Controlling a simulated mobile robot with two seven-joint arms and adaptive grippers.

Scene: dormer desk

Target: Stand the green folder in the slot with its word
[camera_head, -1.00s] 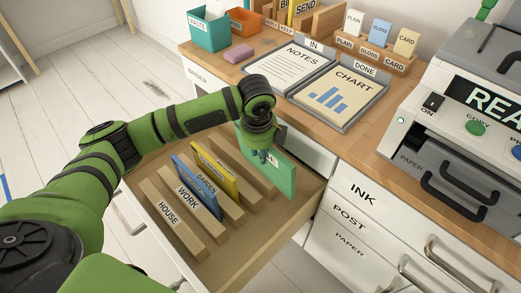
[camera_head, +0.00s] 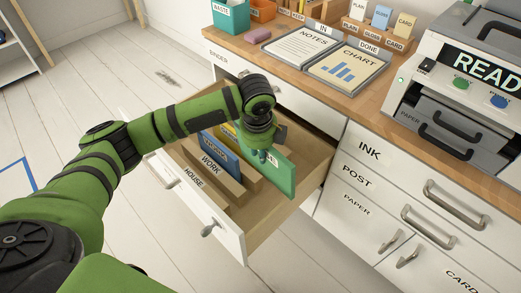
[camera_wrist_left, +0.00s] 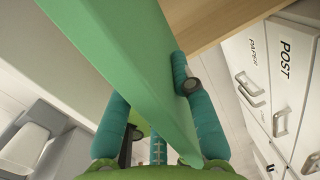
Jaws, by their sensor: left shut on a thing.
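The green folder (camera_head: 282,172) is upright in the head view, over the right part of the open drawer (camera_head: 232,232). Part of a word shows near its top edge; the arm hides the rest. My left gripper (camera_head: 264,158) is shut on its upper edge. In the left wrist view the folder (camera_wrist_left: 130,60) runs between the teal fingers (camera_wrist_left: 160,125). Whether its lower edge touches the drawer floor I cannot tell. Wooden dividers in the drawer read HOUSE (camera_head: 194,178) and WORK (camera_head: 211,165). The other divider words are hidden or unreadable. My right gripper is not in view.
The desk above holds a notes tray (camera_head: 304,45), a chart tray (camera_head: 345,70) and a printer (camera_head: 455,90). Closed drawers (camera_head: 400,200) are at the right.

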